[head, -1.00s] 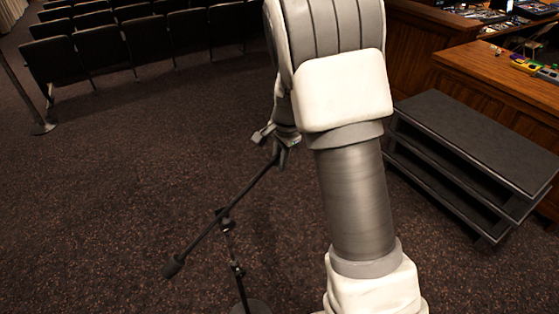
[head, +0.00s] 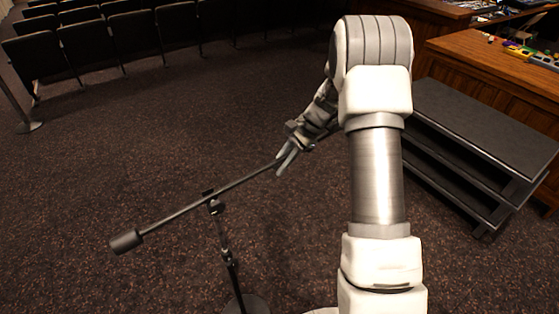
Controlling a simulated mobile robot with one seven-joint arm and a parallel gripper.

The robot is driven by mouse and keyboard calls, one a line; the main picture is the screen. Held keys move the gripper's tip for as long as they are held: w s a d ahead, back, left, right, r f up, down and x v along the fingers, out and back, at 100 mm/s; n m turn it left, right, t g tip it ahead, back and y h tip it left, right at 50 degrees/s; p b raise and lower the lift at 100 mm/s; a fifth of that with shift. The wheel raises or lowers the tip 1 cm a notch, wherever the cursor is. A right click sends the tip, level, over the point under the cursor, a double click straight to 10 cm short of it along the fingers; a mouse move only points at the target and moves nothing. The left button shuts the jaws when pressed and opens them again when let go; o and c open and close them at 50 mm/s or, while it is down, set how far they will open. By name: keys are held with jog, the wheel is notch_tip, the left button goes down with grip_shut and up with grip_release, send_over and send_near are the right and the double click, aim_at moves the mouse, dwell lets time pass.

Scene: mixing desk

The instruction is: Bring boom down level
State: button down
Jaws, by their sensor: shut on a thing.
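The microphone boom (head: 235,187) is a thin dark bar on a stand. It tilts, with its counterweight (head: 126,241) at the lower left and its other end rising to the right in the picture. It crosses the clamp (head: 215,206) on top of the upright stand pole (head: 230,262). The round stand base (head: 246,305) is on the carpet at the bottom edge. My gripper (head: 284,163) is shut on the boom, right of the clamp. My fingers and wrist hide part of the boom's right end.
A black stepped platform (head: 490,130) stands at the right, beside a wooden desk (head: 490,60) with gear on it. Rows of dark seats (head: 90,45) run along the back left. A post with a round base (head: 29,127) is at the far left. Carpet between is clear.

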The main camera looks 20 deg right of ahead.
jog(key=shift+f+y+b, duration=0.3)
jog(key=shift+f+y, duration=0.2)
jog(key=shift+f, duration=0.5)
jog(key=c, duration=0.8)
grip_release()
jog(key=shift+c, duration=0.2)
jog(key=v, duration=1.7)
jog(key=shift+w+r, duration=0.15)
